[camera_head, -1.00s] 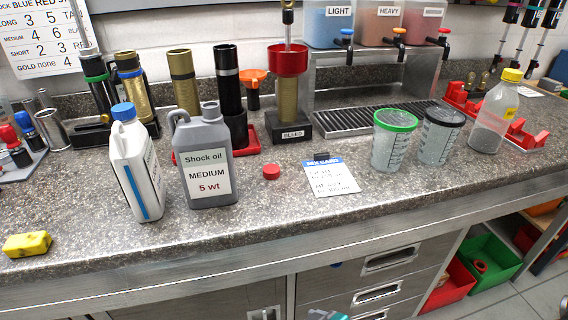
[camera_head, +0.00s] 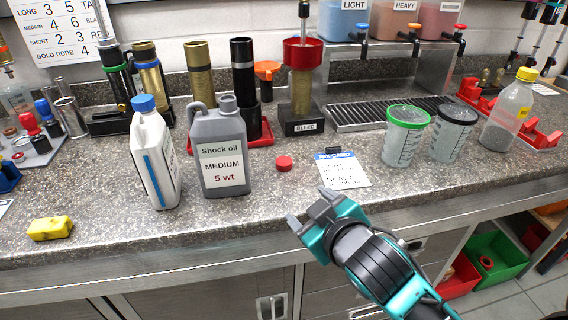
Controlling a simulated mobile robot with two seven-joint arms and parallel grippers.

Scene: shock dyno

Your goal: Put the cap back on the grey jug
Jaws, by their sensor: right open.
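The grey jug (camera_head: 222,157), labelled "Shock oil MEDIUM 5 wt", stands upright on the speckled bench with its neck uncapped. A red cap (camera_head: 284,163) lies on the bench just right of the jug, apart from it. My right gripper (camera_head: 311,208) is open and empty. It shows in front of the cap, to its lower right, near the bench's front edge. My left gripper is not in view.
A white jug with a blue cap (camera_head: 155,158) stands close left of the grey jug. A mix card (camera_head: 342,171) lies right of the red cap. Green-rimmed (camera_head: 404,138) and black-lidded (camera_head: 452,135) cups stand farther right. A yellow block (camera_head: 50,229) lies at front left.

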